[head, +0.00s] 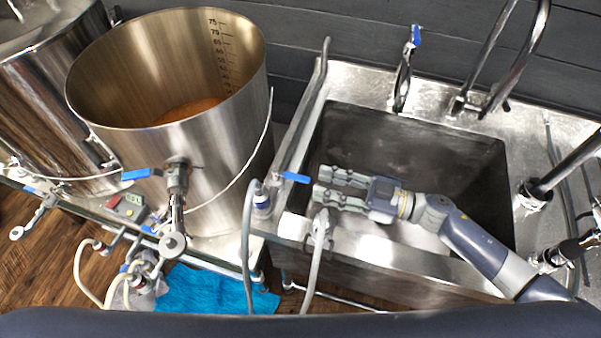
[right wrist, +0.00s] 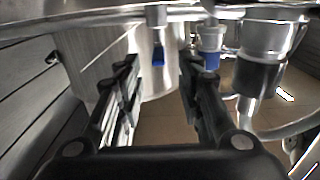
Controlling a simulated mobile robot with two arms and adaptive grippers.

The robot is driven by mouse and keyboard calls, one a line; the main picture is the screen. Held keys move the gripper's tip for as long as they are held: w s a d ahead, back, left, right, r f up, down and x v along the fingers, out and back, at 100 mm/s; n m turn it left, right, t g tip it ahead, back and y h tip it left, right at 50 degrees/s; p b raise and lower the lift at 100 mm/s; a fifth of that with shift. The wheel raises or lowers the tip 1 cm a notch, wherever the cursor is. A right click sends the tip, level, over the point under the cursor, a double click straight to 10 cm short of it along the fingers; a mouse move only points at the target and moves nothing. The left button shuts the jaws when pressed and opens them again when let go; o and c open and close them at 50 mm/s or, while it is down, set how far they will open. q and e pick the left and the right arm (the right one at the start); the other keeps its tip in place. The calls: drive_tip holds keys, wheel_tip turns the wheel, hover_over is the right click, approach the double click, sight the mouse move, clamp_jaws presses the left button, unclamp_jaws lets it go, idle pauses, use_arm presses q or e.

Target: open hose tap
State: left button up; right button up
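A small tap with a blue lever handle (head: 296,177) sits by the left rim of the sink. My right gripper (head: 318,183) reaches in from the right across the sink, with its fingers spread and empty. Its fingertips are just right of the lever's free end; I cannot tell whether they touch. In the right wrist view, a blue handle (right wrist: 158,52) shows ahead, between the two open fingers (right wrist: 158,66). A hose connector with a blue collar (head: 262,203) is just left of the tap; a white-and-blue connector also shows in the wrist view (right wrist: 211,50). My left gripper is not in view.
A grey hose fitting (head: 321,230) hangs on the sink's front-left edge, close to my gripper. A large steel kettle (head: 200,150) with a blue-handled valve (head: 136,174) stands left. The sink (head: 375,118) is empty. Another blue-handled tap (head: 405,70) and a faucet stand behind it.

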sight(301, 177)
drive_tip(key=p+x, duration=0.1)
drive_tip(key=x, duration=0.5)
drive_tip(key=shift+w+a, duration=0.15)
drive_tip(key=shift+a, duration=0.2)
clamp_jaws()
